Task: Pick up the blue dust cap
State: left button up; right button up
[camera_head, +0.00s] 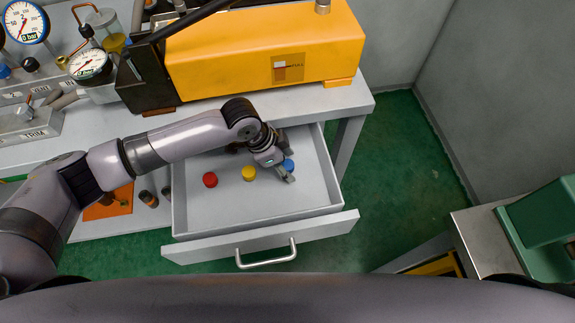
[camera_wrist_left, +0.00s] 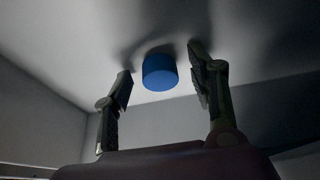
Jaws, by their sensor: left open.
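The blue dust cap (camera_head: 289,165) lies on the floor of the open drawer (camera_head: 222,209), toward its right side. My left gripper (camera_head: 283,172) is down inside the drawer beside the cap and partly covers it in the head view. In the left wrist view the blue cap (camera_wrist_left: 159,72) sits between the two open fingers (camera_wrist_left: 160,82), near their tips, with a gap to each finger. The gripper is open and holds nothing. My right gripper is not in view.
A yellow cap (camera_head: 249,174) and a red cap (camera_head: 210,180) lie left of the blue cap in the drawer. The drawer walls and front handle (camera_head: 266,255) surround the area. A yellow machine (camera_head: 265,60) stands on the bench above.

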pick_arm(q)
jog(key=shift+c, duration=0.3)
jog(key=c, duration=1)
jog(key=shift+r, duration=0.15)
